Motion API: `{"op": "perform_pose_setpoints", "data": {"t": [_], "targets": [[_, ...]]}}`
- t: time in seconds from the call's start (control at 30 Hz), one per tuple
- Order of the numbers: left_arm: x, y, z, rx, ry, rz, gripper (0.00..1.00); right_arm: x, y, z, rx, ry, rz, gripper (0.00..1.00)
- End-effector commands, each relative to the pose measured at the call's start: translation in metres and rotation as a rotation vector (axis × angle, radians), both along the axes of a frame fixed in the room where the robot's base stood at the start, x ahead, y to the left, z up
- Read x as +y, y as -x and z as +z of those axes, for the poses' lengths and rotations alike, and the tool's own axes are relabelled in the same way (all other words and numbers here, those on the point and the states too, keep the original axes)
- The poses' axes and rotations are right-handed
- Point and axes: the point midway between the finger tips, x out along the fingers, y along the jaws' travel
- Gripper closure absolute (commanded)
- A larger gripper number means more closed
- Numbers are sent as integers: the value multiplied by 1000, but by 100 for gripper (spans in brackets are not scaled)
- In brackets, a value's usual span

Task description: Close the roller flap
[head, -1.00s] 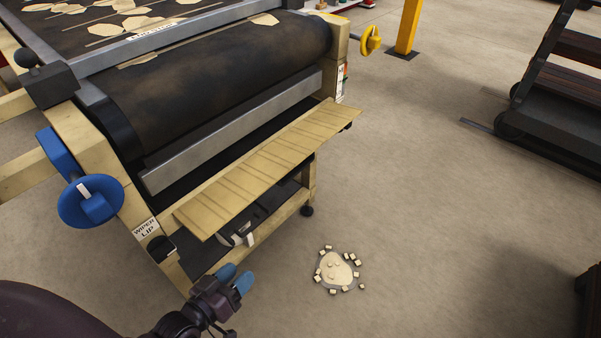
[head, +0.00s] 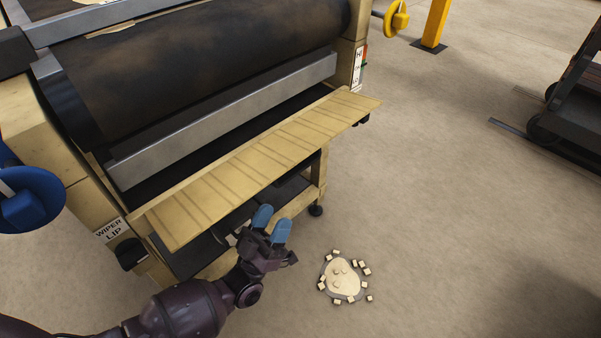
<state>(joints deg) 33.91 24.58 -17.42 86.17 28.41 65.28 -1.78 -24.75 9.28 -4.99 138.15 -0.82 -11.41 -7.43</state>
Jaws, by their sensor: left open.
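The roller flap (head: 255,172) is a long, pale yellow ribbed panel. It sticks out from the front of the machine, below the grey bar (head: 230,115) and the dark roller (head: 210,62). A dark gap shows between the bar and the flap. My left gripper (head: 272,220) is open and empty, with blue fingertips pointing up. In the picture it is just below the flap's front edge; I cannot tell whether it touches. My right gripper is not in view.
A label reading "WIPER LIP" (head: 110,229) is on the frame's left post. A blue handwheel (head: 28,200) is at the left, a yellow one (head: 397,20) at the back right. A pale spill with small blocks (head: 343,279) lies on the floor.

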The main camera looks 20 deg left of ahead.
Motion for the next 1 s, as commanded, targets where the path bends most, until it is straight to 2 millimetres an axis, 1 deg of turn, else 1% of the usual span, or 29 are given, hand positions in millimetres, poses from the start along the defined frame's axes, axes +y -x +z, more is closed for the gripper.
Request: {"op": "perform_pose_setpoints", "data": {"t": [0.13, 0.23, 0.7, 0.83, 1.0], "targets": [[0, 0, 4, -17, 1, 4, 51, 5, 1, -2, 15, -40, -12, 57], [0, -6, 10, -18, 3, 4, 51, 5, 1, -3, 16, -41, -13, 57], [-10, -59, 62, -16, 3, 3, 51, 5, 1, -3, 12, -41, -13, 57], [-12, -68, 70, -13, 2, 4, 51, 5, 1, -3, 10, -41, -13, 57], [-13, -74, 76, -13, 3, 4, 51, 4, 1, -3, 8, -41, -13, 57]]}}
